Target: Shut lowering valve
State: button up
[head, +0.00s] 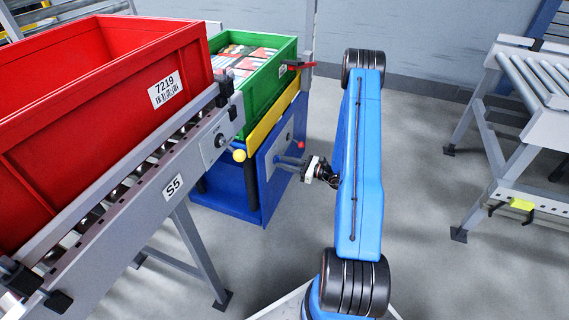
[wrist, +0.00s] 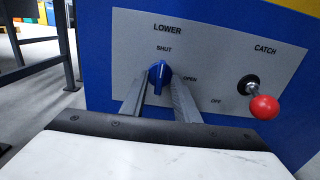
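The lowering valve is a blue knob (wrist: 160,76) on a grey plate (wrist: 215,60) marked LOWER, with SHUT above it and OPEN to its right. My gripper (wrist: 164,80) is open, one finger on each side of the knob. I cannot tell whether either finger touches it. In the head view my gripper (head: 289,163) reaches left to the side of a blue stand (head: 232,190); the knob is hard to make out there.
A red-balled catch lever (wrist: 264,107) sticks out right of the knob, close to the right finger. The stand carries a green crate (head: 262,98). A roller conveyor (head: 125,190) with a red crate (head: 100,120) is at left. Open floor (head: 415,220) lies at right.

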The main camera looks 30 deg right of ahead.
jog(key=v, duration=1.7)
jog(key=shift+s+d, duration=0.15)
